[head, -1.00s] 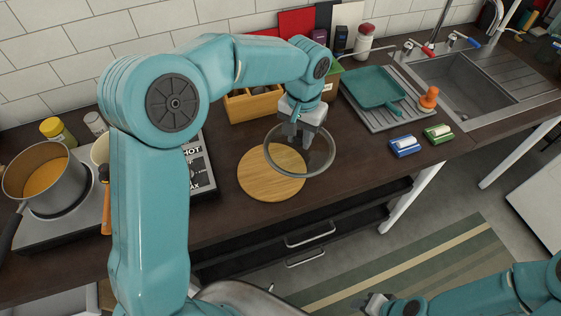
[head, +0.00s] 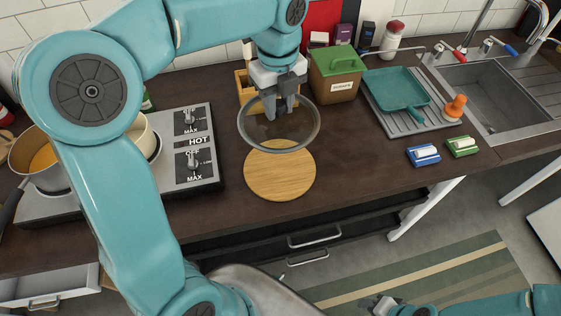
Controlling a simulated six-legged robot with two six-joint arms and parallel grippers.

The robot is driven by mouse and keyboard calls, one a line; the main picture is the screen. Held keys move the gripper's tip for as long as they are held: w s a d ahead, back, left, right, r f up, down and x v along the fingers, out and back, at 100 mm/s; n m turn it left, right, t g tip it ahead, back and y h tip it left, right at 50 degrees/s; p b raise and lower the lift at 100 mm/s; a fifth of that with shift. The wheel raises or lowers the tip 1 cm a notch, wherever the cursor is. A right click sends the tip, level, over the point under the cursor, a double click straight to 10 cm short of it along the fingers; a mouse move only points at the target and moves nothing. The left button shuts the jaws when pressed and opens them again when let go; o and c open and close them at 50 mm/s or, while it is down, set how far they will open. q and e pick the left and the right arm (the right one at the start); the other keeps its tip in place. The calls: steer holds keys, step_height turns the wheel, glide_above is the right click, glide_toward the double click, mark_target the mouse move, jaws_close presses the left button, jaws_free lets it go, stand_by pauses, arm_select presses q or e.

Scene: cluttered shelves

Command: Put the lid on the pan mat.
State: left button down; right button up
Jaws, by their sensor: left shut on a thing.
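The lid (head: 303,132) is a clear round glass one with a grey rim. My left gripper (head: 279,113) is shut on it from above, at its middle, where the fingers hide the knob. The pan mat (head: 280,178), a round wooden board, lies flat on the dark counter. The lid hangs over the counter just behind the mat, its front rim overlapping the mat's far edge in the picture. My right gripper (head: 382,305) is low at the bottom edge, far from both; its jaws are too small to read.
The hob (head: 195,160) with pots stands left of the mat. A wooden box (head: 247,92) and a green-lidded box (head: 337,78) stand behind. A drying tray (head: 385,118) with a teal pan and two sponges (head: 424,155) are to the right. Counter around the mat is clear.

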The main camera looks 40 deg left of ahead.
arm_select(q)
step_height(320, 180, down, 19)
steer(key=shift+w+r, duration=0.1)
steer(key=shift+w, duration=0.05)
steer(key=shift+r, duration=0.1)
steer(key=shift+b, duration=0.35)
steer(key=c, duration=1.2)
jaws_free()
steer(key=shift+f, duration=0.2)
steer(key=shift+c, duration=0.2)
steer(key=o, duration=0.4)
step_height(320, 180, up, 12)
steer(key=shift+r+p, duration=0.25)
steer(key=shift+p, duration=0.05)
steer(key=shift+f, duration=0.1)
